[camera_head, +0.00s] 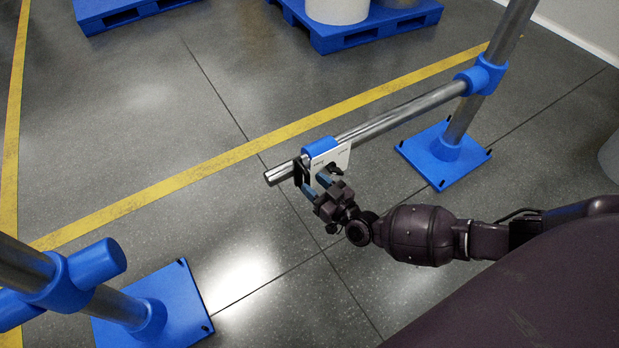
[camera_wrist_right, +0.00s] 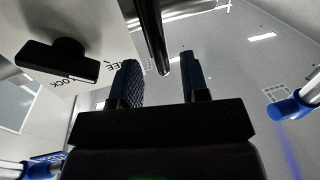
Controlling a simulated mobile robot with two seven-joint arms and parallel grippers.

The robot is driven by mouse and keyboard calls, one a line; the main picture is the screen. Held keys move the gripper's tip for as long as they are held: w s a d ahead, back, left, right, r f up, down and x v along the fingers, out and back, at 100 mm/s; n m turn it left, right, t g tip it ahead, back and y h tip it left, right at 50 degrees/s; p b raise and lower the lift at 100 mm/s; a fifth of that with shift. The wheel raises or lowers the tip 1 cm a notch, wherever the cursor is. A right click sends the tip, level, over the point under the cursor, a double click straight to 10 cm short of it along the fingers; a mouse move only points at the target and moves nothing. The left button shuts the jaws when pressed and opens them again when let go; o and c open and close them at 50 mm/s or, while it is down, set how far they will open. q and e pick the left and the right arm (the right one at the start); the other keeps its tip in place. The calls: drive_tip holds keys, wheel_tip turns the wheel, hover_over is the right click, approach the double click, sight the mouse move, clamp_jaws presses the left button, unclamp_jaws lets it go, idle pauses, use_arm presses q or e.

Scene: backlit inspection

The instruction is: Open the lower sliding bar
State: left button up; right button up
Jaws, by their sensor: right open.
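The sliding bar (camera_head: 375,125), a grey metal tube, runs through a blue collar on the right post. Its free end points left, well apart from the left post. A blue sleeve (camera_head: 320,147) with a white plate (camera_head: 340,158) sits on it near that end. My right gripper (camera_head: 316,184) is open at the near side of the plate. In the right wrist view its fingers (camera_wrist_right: 162,82) are apart with nothing between them. That view also shows the plate with lettering and a black handle (camera_wrist_right: 58,60) left of the fingers, and the bar (camera_wrist_right: 152,35) beyond them. My left gripper is out of view.
The right post stands on a blue base plate (camera_head: 443,152). The left post has a blue socket (camera_head: 92,263) and its own blue base (camera_head: 180,300). Blue pallets (camera_head: 365,32) lie behind a yellow floor line (camera_head: 235,153). The floor between the posts is clear.

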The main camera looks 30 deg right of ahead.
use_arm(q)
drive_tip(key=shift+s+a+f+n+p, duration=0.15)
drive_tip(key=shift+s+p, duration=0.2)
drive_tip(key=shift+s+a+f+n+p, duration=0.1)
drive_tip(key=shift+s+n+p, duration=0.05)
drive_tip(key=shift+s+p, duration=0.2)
use_arm(e)
drive_tip(key=v, duration=0.7)
drive_tip(key=shift+s, duration=0.35)
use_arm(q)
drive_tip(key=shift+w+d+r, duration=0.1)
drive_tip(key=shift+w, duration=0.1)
